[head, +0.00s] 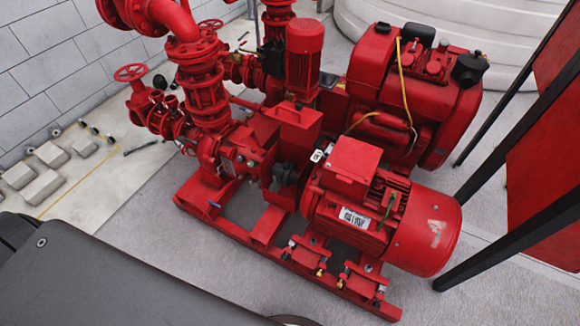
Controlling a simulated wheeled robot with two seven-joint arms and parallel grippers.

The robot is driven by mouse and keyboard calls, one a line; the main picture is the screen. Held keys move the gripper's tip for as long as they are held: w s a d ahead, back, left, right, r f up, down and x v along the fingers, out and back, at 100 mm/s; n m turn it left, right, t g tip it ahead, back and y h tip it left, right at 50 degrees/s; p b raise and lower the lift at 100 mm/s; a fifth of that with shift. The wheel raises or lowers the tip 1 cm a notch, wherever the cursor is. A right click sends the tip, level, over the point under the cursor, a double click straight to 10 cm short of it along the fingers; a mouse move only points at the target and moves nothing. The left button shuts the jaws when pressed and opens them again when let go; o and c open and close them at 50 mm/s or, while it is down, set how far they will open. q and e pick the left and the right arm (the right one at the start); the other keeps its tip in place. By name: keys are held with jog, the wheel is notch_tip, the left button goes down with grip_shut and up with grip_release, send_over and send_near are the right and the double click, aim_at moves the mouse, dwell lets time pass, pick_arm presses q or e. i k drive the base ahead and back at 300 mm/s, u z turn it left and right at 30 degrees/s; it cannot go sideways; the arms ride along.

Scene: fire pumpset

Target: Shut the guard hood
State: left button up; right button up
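The red pumpset stands on a red base frame (240,232) in the middle of the head view. A red box-like piece (292,122) with a small slot on its top sits between the pump (235,155) and the electric motor (385,220); it looks like the guard hood, tilted up. Below it a dark coupling (286,174) shows uncovered in the gap between pump and motor. The hood's hinge cannot be made out. Neither of my grippers is in view.
A red diesel engine (410,95) stands behind the motor. Red pipes and valves (203,85) rise at the left rear. A black-framed red panel (545,165) stands at the right. Grey blocks (40,170) lie by the left wall. The floor (230,285) in front of the frame is clear.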

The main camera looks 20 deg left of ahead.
aim_at(292, 129)
jog(key=u, duration=0.55)
jog(key=k, duration=0.65)
jog(key=u, duration=0.65)
jog(key=i, duration=0.7)
jog(key=z, duration=0.9)
jog(key=i, duration=0.6)
jog(key=z, duration=0.65)
